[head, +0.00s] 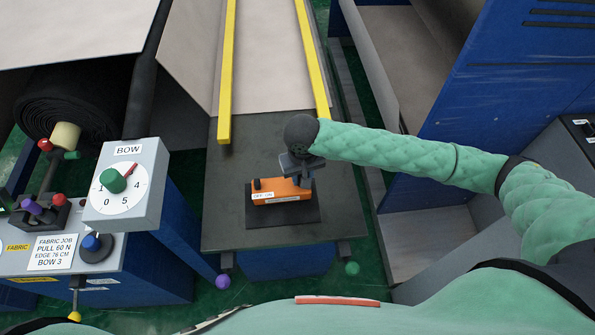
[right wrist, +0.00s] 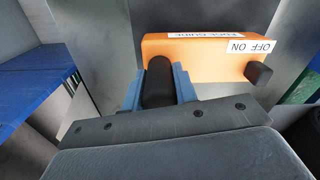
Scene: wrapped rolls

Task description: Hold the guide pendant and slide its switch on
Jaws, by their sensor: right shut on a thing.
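The guide pendant is an orange box (head: 283,190) on a black pad (head: 285,214) on the dark plate in the head view; it also shows in the right wrist view (right wrist: 205,58). Its small black switch knob (head: 257,184) stands near the left end, by the OFF side of the white OFF/ON label; the right wrist view shows the knob (right wrist: 258,73) apart from my fingers. My right gripper (head: 303,180) is at the pendant's right end. In the right wrist view its blue fingers (right wrist: 160,88) are shut on a rounded black grip (right wrist: 158,82) beside the orange body. My left gripper is not in view.
A grey BOW dial box (head: 125,185) and a panel with coloured knobs stand to the left. Two yellow rails (head: 228,65) run behind the plate. Blue cabinets (head: 500,80) stand to the right. The plate's front edge has open floor beyond it.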

